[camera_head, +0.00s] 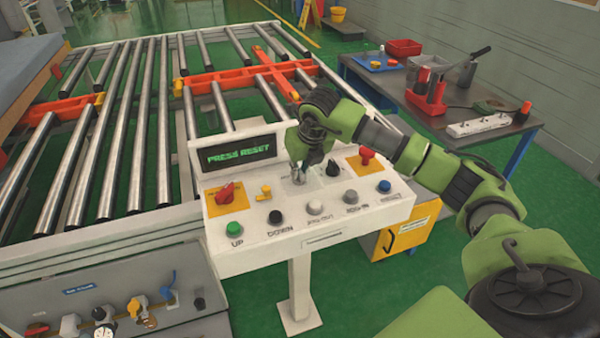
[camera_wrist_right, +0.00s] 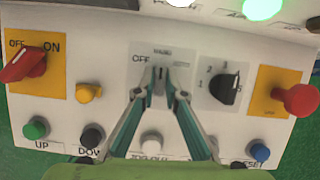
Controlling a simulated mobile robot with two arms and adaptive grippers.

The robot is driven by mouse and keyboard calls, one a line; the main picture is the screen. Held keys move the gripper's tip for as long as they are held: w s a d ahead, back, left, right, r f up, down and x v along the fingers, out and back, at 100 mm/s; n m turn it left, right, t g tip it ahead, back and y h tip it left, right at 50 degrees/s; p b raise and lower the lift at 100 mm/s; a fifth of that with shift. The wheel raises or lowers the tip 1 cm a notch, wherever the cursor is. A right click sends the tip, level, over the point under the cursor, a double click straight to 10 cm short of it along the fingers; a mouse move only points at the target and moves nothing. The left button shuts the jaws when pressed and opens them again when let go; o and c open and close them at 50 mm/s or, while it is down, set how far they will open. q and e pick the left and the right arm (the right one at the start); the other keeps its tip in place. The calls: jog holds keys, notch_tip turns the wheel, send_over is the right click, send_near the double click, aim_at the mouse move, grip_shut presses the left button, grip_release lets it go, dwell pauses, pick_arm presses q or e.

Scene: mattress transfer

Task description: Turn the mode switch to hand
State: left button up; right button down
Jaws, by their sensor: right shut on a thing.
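The mode switch (camera_wrist_right: 160,73) is a small knob in the middle of the white control panel (camera_head: 310,238). In the right wrist view it is mostly hidden between my fingertips, with OFF printed at its left and a small label above it that seems to read HAND. What shows of the knob looks roughly upright, but its exact setting is hard to tell. My right gripper (camera_head: 298,176) reaches down to the panel; its fingers (camera_wrist_right: 161,88) are shut on the switch. My left gripper is out of view.
Close by on the panel are a red OFF/ON switch (camera_wrist_right: 22,66), a yellow knob (camera_wrist_right: 88,93), a black selector (camera_wrist_right: 226,88), and a red knob (camera_wrist_right: 300,100). Several push buttons line the front. The display (camera_head: 238,152) reads PRESS RESET. A roller conveyor (camera_head: 165,130) lies behind.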

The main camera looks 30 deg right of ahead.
jog(key=shift+m, duration=0.4)
jog(key=c, duration=2.1)
grip_release()
jog(key=shift+r, duration=0.1)
jog(key=v, duration=1.2)
jog(key=shift+w+a, duration=0.15)
